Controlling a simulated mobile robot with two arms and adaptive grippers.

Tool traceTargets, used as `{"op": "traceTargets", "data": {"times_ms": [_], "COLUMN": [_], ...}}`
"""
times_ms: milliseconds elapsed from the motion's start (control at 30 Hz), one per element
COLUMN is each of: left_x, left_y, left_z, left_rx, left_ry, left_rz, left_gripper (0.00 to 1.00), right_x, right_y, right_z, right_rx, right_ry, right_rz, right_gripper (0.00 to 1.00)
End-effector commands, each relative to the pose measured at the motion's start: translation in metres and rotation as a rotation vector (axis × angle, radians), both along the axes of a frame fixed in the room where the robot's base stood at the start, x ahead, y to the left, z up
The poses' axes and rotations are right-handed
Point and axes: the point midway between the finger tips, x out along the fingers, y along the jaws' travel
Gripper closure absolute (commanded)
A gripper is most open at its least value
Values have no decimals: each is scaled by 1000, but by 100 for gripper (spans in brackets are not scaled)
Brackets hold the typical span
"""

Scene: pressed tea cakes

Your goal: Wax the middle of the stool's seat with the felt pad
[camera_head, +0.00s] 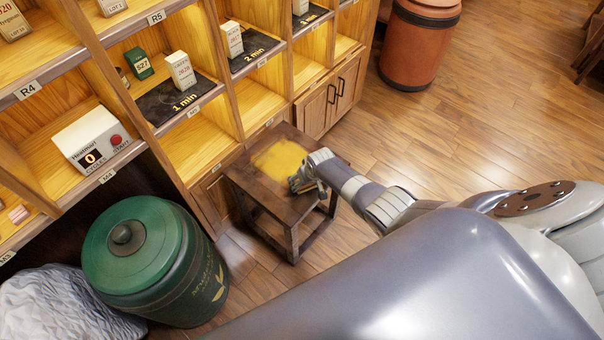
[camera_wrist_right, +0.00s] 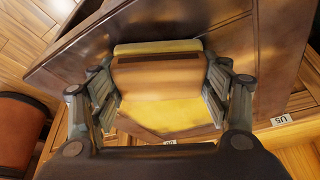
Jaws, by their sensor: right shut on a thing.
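The stool (camera_head: 257,187) is dark wood with a square seat and stands against the shelving in the head view. A yellow patch (camera_head: 279,157) covers the middle and back of its seat. My right gripper (camera_head: 304,183) is over the seat's right side, beside the patch. In the right wrist view it is shut on the felt pad (camera_wrist_right: 158,78), a brown block with a pale yellow felt edge, held between both fingers. More of the yellow patch (camera_wrist_right: 172,114) shows beside the pad. I cannot tell whether the pad touches the seat. My left gripper is not in view.
A green lidded canister (camera_head: 150,258) stands left of the stool. The wooden shelving (camera_head: 222,122) behind holds boxes and a white heater unit (camera_head: 91,140). A brown-orange drum (camera_head: 420,45) stands at the back right. The floor right of the stool is clear.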

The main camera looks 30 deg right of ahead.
Motion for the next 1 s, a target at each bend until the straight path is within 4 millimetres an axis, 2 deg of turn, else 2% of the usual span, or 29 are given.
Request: {"op": "traceTargets", "data": {"times_ms": [167, 400, 567, 1000], "left_x": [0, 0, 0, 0], "left_y": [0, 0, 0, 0], "left_z": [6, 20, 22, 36], "left_rx": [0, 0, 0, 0], "left_ry": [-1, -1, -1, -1], "left_rz": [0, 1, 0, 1], "left_gripper": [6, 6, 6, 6], "right_x": [-6, -26, -32, -43], "right_y": [-3, -11, -13, 12], "right_z": [1, 0, -2, -1], "right_rx": [0, -2, -1, -1], "right_ry": [0, 3, 1, 4], "right_rz": [0, 1, 1, 2], "right_gripper": [49, 49, 49, 49]}}
